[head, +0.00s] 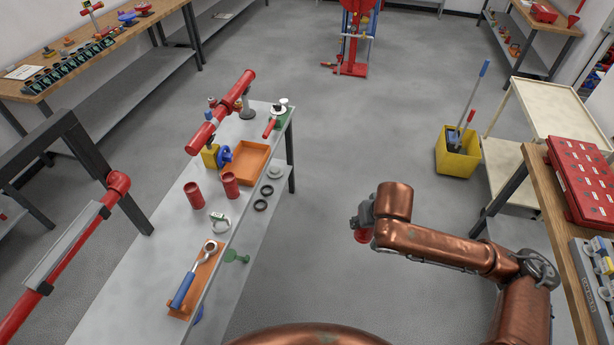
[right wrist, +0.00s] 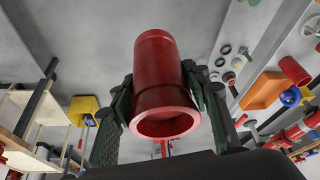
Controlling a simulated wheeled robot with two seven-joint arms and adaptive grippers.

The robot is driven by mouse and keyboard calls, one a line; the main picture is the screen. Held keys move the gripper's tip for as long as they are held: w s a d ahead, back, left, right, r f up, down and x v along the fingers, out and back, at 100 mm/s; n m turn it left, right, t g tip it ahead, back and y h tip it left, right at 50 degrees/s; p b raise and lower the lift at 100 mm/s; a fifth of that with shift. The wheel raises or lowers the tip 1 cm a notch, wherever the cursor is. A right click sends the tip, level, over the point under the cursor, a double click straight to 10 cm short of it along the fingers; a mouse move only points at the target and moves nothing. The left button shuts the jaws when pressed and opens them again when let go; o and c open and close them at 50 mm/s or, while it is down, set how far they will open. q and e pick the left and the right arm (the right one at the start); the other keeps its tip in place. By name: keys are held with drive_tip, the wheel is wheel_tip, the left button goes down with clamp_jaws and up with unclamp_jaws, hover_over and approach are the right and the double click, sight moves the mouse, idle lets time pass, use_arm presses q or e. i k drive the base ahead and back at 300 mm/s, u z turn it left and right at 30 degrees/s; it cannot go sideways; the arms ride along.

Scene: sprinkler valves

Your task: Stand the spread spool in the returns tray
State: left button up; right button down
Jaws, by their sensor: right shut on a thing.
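My right gripper (head: 362,224) is in the air over the open floor, right of the grey workbench. In the right wrist view, it is shut on a red hollow spool (right wrist: 160,85), with dark fingers on both sides and the open end facing the camera. In the head view, only a little of this red spool (head: 361,236) shows below my gripper. An empty-looking orange tray (head: 262,151) is on the workbench and also shows in the right wrist view (right wrist: 262,90). No label shows whether it is the returns tray. My left gripper is not in view.
Two red spools (head: 194,196) stand on the workbench (head: 165,235) near the orange tray. A long red pipe (head: 222,112) rises behind it. A ratchet wrench (head: 190,285) lies on another orange base. A yellow bucket (head: 458,153) stands on the floor at right.

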sight(247, 166)
drive_tip(key=z, duration=0.65)
drive_tip(key=i, duration=1.55)
drive_tip(key=u, duration=1.4)
drive_tip(key=i, duration=0.85)
drive_tip(key=u, duration=0.95)
